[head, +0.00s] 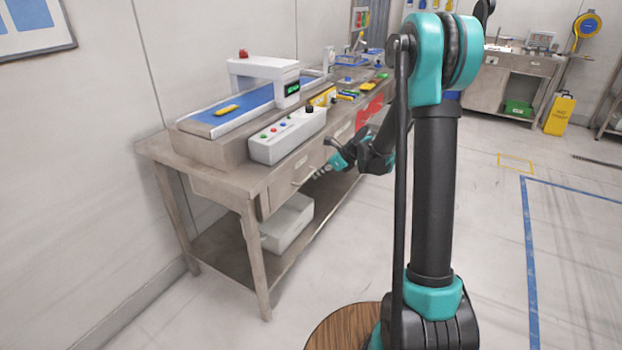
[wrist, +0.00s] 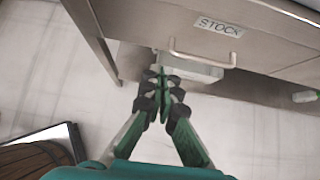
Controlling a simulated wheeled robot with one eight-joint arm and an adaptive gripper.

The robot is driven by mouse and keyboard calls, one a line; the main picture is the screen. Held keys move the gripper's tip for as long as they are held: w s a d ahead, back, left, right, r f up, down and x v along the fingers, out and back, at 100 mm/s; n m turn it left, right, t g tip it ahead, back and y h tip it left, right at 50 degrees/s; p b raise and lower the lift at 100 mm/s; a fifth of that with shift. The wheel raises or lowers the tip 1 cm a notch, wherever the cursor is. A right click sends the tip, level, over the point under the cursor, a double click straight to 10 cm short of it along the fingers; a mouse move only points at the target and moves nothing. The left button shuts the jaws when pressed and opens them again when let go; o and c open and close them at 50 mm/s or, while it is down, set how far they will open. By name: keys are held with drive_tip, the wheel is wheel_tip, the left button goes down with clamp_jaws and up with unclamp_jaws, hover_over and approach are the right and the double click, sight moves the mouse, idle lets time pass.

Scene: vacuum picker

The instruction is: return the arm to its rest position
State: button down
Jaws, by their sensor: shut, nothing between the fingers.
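My arm stands at the right of the head view and reaches left toward the workbench. My gripper (head: 318,173) is beside the front of the bench, near a drawer. In the wrist view my gripper (wrist: 161,72) is shut and empty, its fingertips together just below the handle (wrist: 202,58) of a drawer (wrist: 255,45) labelled STOCK. I cannot tell whether the fingertips touch the handle. The drawer looks closed.
The steel workbench (head: 160,147) carries a conveyor (head: 235,113) with a yellow piece and a control box (head: 288,135) with coloured buttons. A pale bin (head: 288,222) is on its lower shelf. A yellow floor sign (head: 560,115) stands at the back right. The floor at right is open.

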drive_tip(key=s+d+n+h, duration=0.2)
drive_tip(key=s+d+n, duration=0.4)
drive_tip(key=s, duration=0.5)
drive_tip(key=s+d+f+n+h, duration=0.1)
drive_tip(key=s+d+n+h, duration=0.2)
drive_tip(key=s+n, duration=0.7)
drive_tip(key=s+d+n+h, duration=0.2)
drive_tip(key=s+d+n, duration=0.6)
drive_tip(key=s, duration=0.5)
drive_tip(key=shift+s+d+f+h, duration=0.2)
drive_tip(key=shift+d+h, duration=0.1)
drive_tip(key=shift+h, duration=0.1)
